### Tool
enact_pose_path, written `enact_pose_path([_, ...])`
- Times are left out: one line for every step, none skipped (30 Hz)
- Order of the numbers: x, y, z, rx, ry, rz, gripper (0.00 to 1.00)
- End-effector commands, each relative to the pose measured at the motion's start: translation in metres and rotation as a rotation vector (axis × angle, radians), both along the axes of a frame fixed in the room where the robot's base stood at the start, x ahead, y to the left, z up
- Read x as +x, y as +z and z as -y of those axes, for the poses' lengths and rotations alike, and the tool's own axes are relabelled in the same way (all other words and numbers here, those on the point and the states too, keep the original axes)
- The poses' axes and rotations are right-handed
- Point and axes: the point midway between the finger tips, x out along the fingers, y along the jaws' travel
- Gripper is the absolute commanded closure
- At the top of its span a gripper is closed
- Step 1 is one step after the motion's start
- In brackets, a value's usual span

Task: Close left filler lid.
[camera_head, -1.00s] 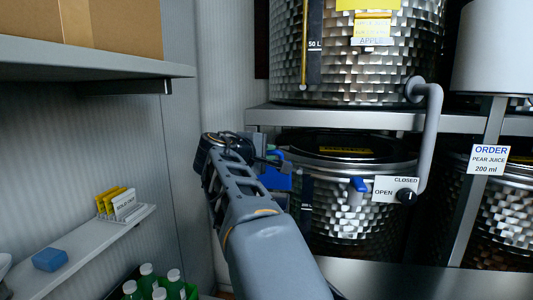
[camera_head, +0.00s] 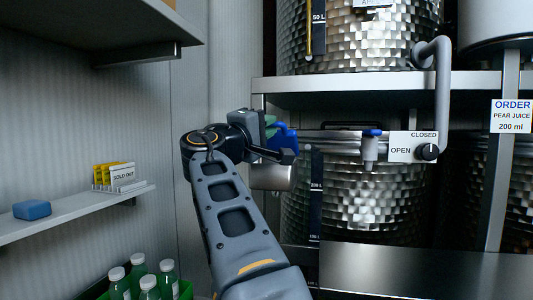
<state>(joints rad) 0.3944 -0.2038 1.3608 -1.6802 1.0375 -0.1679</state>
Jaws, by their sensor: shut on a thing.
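My gripper (camera_head: 285,148) is left of the lower middle steel drum (camera_head: 372,195), at about the height of its rim. It is shut on a blue piece (camera_head: 281,136). A short silver cylinder (camera_head: 272,177) shows just below the gripper; I cannot tell whether it is joined to the blue piece. The drum's top is seen almost edge-on, with a dark handle (camera_head: 345,125) on it. I cannot make out a left filler lid for certain, and my arm and gripper hide part of that area.
A grey pipe (camera_head: 444,95) rises at right. A shelf edge (camera_head: 390,83) runs above. Left are a small shelf (camera_head: 85,205) and green bottles (camera_head: 140,275).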

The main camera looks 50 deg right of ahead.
Motion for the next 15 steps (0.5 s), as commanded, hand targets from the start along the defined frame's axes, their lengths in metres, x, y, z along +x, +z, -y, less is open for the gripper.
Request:
enact_pose_path([-0.001, -0.02, -0.003, -0.031, 0.001, 0.019, 1.0])
enact_pose_path([-0.002, -0.023, -0.004, -0.049, 0.001, 0.029, 1.0])
enact_pose_path([-0.003, -0.027, -0.006, -0.076, 0.001, 0.042, 1.0])
enact_pose_path([-0.003, -0.03, -0.008, -0.095, 0.001, 0.051, 1.0])
enact_pose_path([-0.004, -0.032, -0.009, -0.114, 0.0, 0.062, 1.0])
enact_pose_path([-0.005, -0.036, -0.011, -0.141, 0.001, 0.076, 1.0])
enact_pose_path([-0.006, -0.039, -0.012, -0.161, 0.001, 0.086, 1.0])
enact_pose_path([-0.006, -0.042, -0.013, -0.181, 0.002, 0.095, 1.0])
enact_pose_path([-0.007, -0.045, -0.015, -0.206, 0.001, 0.109, 1.0])
enact_pose_path([-0.007, -0.048, -0.016, -0.226, 0.0, 0.117, 1.0])
enact_pose_path([-0.008, -0.05, -0.017, -0.245, 0.0, 0.129, 1.0])
enact_pose_path([-0.009, -0.054, -0.018, -0.27, 0.001, 0.141, 1.0])
enact_pose_path([-0.009, -0.056, -0.019, -0.288, 0.001, 0.15, 1.0])
enact_pose_path([-0.009, -0.058, -0.019, -0.306, 0.0, 0.158, 1.0])
enact_pose_path([-0.01, -0.061, -0.02, -0.33, 0.001, 0.17, 1.0])
